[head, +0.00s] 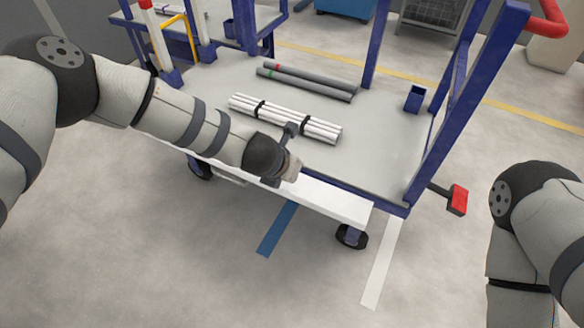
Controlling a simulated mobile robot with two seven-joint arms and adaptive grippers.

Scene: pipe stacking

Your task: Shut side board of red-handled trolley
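The trolley has a blue frame, a grey deck (385,165) and a red handle (545,25) at the upper right. Its white side board (335,200) runs along the near long edge, folded down and sloping outward below the deck. My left gripper (283,155) is at the middle of this edge, over the board. Its dark parts show on either side of my wrist, but the wrist hides the fingertips. I cannot tell whether it touches the board. My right arm is at the right edge, and its gripper is out of view.
A strapped bundle of pale pipes (285,118) and dark grey pipes (305,80) lie on the deck. A red pedal (458,199) sticks out at the trolley's right end. Another blue rack (195,50) stands behind. The floor in front is clear.

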